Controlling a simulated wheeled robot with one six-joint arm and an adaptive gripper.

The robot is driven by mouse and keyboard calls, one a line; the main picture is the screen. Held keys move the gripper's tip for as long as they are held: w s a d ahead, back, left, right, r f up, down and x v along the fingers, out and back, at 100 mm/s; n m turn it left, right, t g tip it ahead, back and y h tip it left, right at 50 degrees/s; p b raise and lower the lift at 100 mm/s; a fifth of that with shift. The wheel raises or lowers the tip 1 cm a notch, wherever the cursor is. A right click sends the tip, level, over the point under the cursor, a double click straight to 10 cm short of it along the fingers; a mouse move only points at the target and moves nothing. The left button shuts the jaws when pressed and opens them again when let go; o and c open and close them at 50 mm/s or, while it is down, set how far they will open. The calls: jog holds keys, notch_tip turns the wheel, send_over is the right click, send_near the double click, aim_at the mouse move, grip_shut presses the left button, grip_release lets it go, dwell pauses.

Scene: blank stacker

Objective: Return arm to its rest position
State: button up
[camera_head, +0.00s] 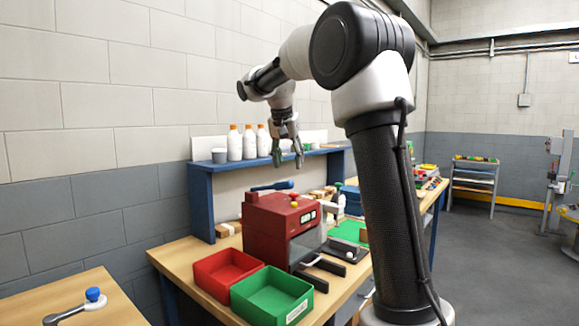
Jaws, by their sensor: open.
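My arm (362,48) rises at the right of centre and bends over to the left. My gripper (287,158) hangs from its end, pointing down, with its fingers apart and nothing seen between them. In the picture it overlaps the blue shelf, above the red machine; I cannot tell how far it is from the shelf.
The red machine (262,222) stands on the wooden bench, behind a red bin (213,288) and a green bin (262,316). White bottles with orange caps (235,146) line the blue shelf (199,190). Grey floor (495,262) at right is open.

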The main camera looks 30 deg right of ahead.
dwell(0.4)
jog(key=s+a+f+n+y, duration=0.1)
jog(key=s+n, duration=0.1)
jog(key=s, duration=0.7)
jog(key=s+a+f+n+y, duration=0.1)
jog(key=s+a+n, duration=0.1)
jog(key=s, duration=0.7)
jog(key=s+a+f+n, duration=0.1)
jog(key=s+f+n, duration=0.1)
jog(key=s+f, duration=0.3)
jog(key=s+a+f+n+t+y, duration=0.1)
jog(key=s+f+n, duration=0.2)
jog(key=s, duration=1)
notch_tip(320, 180, down, 4)
jog(key=shift+a+r, duration=0.25)
jog(key=shift+a, duration=0.15)
